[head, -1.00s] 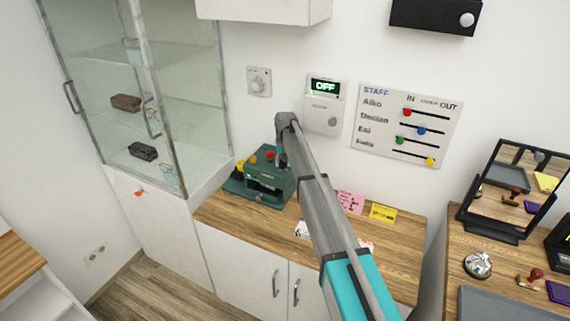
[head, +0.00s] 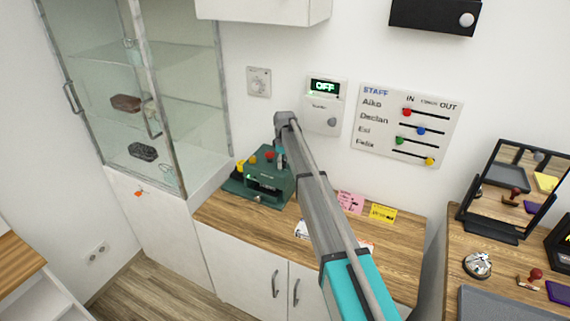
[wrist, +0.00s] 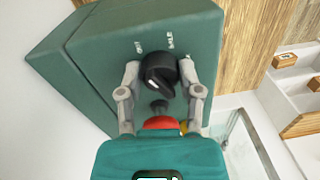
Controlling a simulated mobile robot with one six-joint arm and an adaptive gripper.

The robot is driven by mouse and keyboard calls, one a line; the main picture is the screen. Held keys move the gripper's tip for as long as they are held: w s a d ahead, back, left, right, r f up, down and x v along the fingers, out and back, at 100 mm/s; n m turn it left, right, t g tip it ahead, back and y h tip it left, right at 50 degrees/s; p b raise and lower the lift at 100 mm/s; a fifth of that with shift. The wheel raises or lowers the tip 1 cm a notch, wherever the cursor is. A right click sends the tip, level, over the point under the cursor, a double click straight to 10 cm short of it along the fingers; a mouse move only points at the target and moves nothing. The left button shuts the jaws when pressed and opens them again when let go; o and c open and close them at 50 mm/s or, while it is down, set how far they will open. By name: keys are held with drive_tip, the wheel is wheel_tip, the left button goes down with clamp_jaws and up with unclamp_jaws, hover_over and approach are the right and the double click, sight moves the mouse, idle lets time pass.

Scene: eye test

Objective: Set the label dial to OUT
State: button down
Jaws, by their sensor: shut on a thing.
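The green label machine (head: 262,188) stands on the wooden counter, and it fills much of the wrist view (wrist: 85,60). Its black dial (wrist: 158,72) has small white labels around its far side. One reads SALE; the others are too small to read surely. The dial has a pale mark on its near side, but I cannot tell which label it is set to. My gripper (wrist: 159,67) has one finger on each side of the dial and is shut on it. In the head view my gripper (head: 280,161) is over the machine and the dial is hidden.
A red button (wrist: 160,124) is close to my gripper on the machine. Pink (head: 350,203) and yellow notes (head: 383,213) lie on the counter to the right. A glass cabinet (head: 135,90) stands left. A STAFF board (head: 385,140) and an OFF display panel (head: 325,105) hang behind.

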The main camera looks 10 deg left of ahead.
drive_tip(key=shift+s+a+n, duration=0.1)
drive_tip(key=shift+s+n, duration=0.1)
drive_tip(key=shift+n, duration=0.5)
drive_tip(key=shift+c, duration=1.3)
unclamp_jaws()
drive_tip(key=shift+r, duration=0.1)
drive_tip(key=s+d+m, duration=0.4)
drive_tip(key=s+d, duration=0.5)
drive_tip(key=s, duration=0.5)
drive_tip(key=s+d+m, duration=0.5)
drive_tip(key=s+d, duration=0.5)
drive_tip(key=s, duration=0.3)
drive_tip(key=s+d+m, duration=0.4)
drive_tip(key=s+d, duration=0.5)
drive_tip(key=s, duration=0.5)
drive_tip(key=shift+s+d+m+t, duration=0.15)
drive_tip(key=shift+s+m+t, duration=0.15)
drive_tip(key=shift+m, duration=0.1)
